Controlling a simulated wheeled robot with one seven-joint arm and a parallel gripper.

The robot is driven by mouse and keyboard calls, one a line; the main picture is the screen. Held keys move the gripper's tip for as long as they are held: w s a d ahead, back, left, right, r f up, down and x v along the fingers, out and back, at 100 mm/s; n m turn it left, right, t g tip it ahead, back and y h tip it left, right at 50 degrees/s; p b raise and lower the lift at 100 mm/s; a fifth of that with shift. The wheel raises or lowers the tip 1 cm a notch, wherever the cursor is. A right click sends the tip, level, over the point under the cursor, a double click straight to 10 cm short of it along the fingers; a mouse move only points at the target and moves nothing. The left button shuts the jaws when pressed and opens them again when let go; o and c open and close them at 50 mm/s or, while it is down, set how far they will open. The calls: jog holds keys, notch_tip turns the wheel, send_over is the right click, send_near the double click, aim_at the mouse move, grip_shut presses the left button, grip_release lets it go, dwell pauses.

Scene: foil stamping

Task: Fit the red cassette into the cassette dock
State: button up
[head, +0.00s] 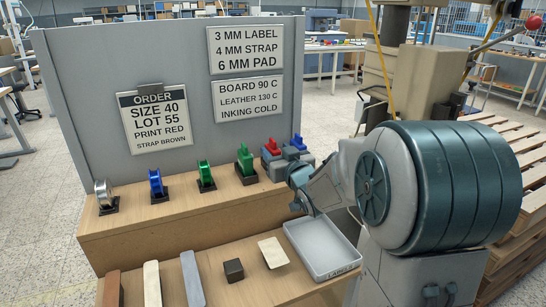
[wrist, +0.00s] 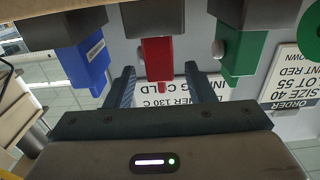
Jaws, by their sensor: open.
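The red cassette (head: 271,147) stands at the right end of the wooden shelf, between a green cassette (head: 245,160) and a blue cassette (head: 298,141). In the wrist view, which is upside down, the red cassette (wrist: 157,62) appears between the two spread fingers of my gripper (wrist: 160,76), with a gap on each side. My gripper (head: 291,154) partly hides the red cassette's lower part in the head view. The jaws are open and hold nothing. I cannot pick out the cassette dock with certainty.
Blue (wrist: 88,62) and green (wrist: 240,55) cassettes flank the red one closely. A metal reel (head: 103,192) and smaller blue and green pieces stand further left. A grey tray (head: 352,264), strips, a dark cube (head: 233,269) and a cream card (head: 273,251) lie on the lower bench.

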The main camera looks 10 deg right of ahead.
aim_at(275, 149)
jog(key=shift+w+a, duration=0.2)
jog(key=shift+w, duration=0.55)
jog(key=shift+w+a, duration=0.15)
jog(key=shift+w, duration=0.6)
grip_shut()
jog(key=shift+r, duration=0.1)
